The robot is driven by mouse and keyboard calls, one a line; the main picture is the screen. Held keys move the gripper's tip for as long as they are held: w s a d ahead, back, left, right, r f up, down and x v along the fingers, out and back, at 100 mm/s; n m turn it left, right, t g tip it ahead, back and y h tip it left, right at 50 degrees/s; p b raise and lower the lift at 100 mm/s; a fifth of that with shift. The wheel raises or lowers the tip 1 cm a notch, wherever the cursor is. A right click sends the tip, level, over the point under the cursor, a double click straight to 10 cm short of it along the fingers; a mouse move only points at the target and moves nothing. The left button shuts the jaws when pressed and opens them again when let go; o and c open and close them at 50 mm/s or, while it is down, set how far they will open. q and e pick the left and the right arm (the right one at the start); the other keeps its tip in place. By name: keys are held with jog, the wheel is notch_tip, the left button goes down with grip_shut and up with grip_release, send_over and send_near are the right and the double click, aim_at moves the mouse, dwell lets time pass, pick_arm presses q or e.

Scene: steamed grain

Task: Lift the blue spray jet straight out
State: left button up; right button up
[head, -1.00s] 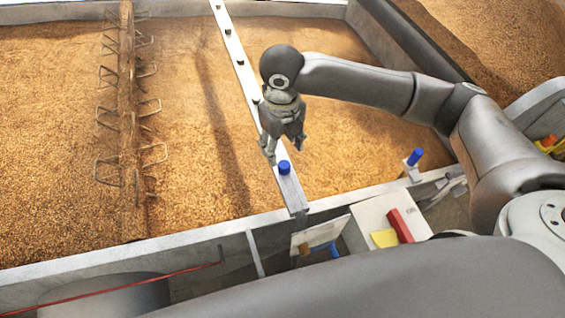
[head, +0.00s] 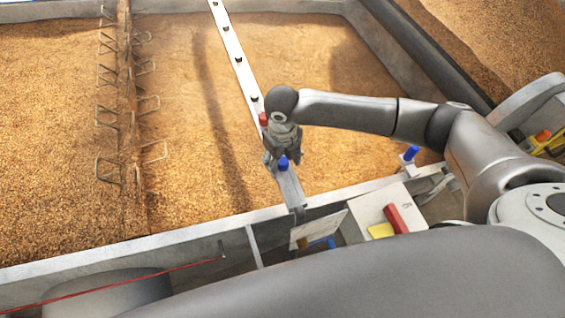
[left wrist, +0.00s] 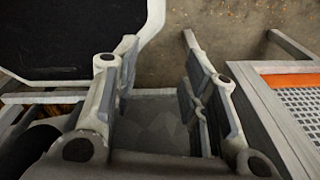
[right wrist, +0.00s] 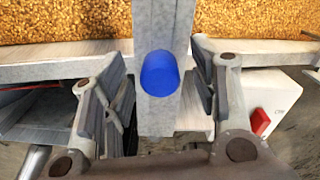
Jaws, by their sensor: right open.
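A blue spray jet (head: 283,163) stands on the near end of the pale metal bar (head: 237,60) that crosses the grain bed. It also shows in the right wrist view (right wrist: 160,73), between my right fingers. My right gripper (head: 282,158) is open, pointing down over this jet, with one finger on each side. Gaps show between the jet and both fingers. A second blue jet (head: 411,152) sits on a bracket further right. My left gripper (left wrist: 160,55) shows only in the left wrist view, open with nothing between its fingers.
Open grain lies around the bar.

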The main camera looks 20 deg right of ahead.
aim_at(283, 160)
jog(key=c, duration=1.1)
jog(key=shift+o, duration=0.2)
notch_tip(283, 160, up, 10)
jog(key=shift+r+b, duration=0.1)
jog(key=shift+b, duration=0.45)
